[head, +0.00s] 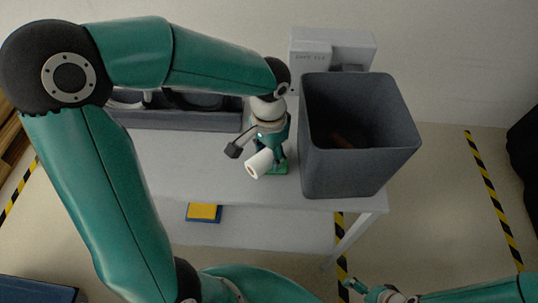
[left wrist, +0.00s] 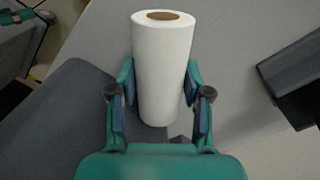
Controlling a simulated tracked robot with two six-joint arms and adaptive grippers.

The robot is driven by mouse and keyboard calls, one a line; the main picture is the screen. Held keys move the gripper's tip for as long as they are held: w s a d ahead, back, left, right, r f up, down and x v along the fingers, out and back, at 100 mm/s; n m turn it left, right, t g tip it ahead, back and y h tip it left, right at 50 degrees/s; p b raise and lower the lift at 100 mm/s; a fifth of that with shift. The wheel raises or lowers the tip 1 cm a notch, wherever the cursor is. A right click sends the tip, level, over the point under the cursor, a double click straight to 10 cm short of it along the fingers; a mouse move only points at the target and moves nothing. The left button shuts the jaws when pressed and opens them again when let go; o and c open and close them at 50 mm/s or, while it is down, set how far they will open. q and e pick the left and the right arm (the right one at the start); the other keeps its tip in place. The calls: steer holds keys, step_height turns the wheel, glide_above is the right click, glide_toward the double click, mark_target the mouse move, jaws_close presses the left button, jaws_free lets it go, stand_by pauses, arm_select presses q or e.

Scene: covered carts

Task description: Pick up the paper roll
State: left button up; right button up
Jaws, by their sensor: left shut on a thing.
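The white paper roll (head: 259,163) is in my left gripper above the light grey cart top (head: 180,160), tilted in the head view. In the left wrist view the paper roll (left wrist: 162,70) stands between the two fingers, its brown core end showing. My left gripper (left wrist: 160,92) is shut on it, with a finger against each side. In the head view the left gripper (head: 270,152) is partly hidden by its own arm. My right gripper (head: 372,290) is low at the bottom right, away from the cart; I cannot tell whether it is open or shut.
A tall dark grey bin (head: 355,165) stands on the cart just right of my left gripper. A grey tray (head: 190,117) with dark things lies along the back left. A white box (head: 320,48) is behind the bin. A blue and yellow thing (head: 204,212) is on the lower shelf.

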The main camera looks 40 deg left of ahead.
mark_target(268, 151)
arm_select(q)
steer(key=c, duration=0.4)
steer(key=shift+a+r, duration=0.2)
steer(key=shift+r, duration=0.25)
step_height(268, 151, up, 6)
steer(key=shift+r, duration=0.1)
steer(key=s+a+b, duration=0.1)
steer(key=s+a, duration=0.2)
steer(key=a, duration=0.2)
steer(key=s+a+b, duration=0.1)
steer(key=s+a, duration=0.3)
steer(key=a, duration=0.2)
steer(key=s+a, duration=0.4)
steer(key=a, duration=0.1)
steer(key=shift+s+a+b, duration=0.1)
steer(key=shift+a+b, duration=0.05)
steer(key=shift+b, duration=0.25)
